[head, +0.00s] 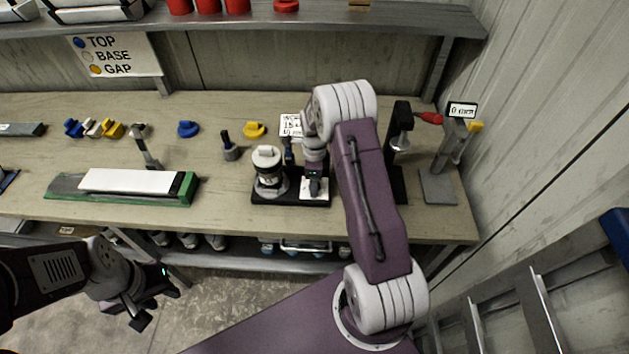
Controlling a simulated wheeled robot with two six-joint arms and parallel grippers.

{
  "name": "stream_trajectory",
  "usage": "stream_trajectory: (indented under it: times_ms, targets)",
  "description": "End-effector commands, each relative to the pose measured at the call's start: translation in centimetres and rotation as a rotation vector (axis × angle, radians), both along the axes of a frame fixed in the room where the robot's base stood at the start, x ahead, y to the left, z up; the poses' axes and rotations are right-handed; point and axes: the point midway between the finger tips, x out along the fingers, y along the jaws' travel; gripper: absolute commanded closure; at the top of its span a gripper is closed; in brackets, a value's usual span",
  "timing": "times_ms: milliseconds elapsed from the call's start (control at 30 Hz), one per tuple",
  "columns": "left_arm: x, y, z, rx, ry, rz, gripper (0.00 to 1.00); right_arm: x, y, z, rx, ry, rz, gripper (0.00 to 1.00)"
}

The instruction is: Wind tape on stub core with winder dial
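A winder with a black base (285,200) stands near the front edge of the bench. My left gripper (150,303) hangs empty and open in front of the bench, over the floor at lower left.
A green tray with a white slab (125,181) lies left of the winder. Blue, white and yellow pieces (92,128) lie behind it. A black stand with a red handle (402,130) and a gauge stand (440,186) are at right. Shelves run above and below the bench.

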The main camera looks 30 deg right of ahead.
Motion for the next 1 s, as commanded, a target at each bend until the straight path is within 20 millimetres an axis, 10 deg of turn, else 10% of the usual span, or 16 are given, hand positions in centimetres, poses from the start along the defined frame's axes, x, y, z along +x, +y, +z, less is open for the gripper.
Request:
stream_trajectory:
  times_ms: [167, 600, 1000]
  targets:
    - [0.0, 0.0, -0.1, 0.0, 0.0, 0.0, 0.64, 0.0, 0.0, 0.3, 0.0, 0.0, 0.0, 0.44]
    - [0.0, 0.0, -1.2, 0.0, 0.0, 0.0, 0.64, 0.0, 0.0, 8.5, 0.0, -0.002, 0.0, 0.44]
    - [0.0, 0.0, -1.1, 0.0, 0.0, 0.0, 0.64, 0.0, 0.0, 9.0, 0.001, 0.001, 0.0, 0.44]
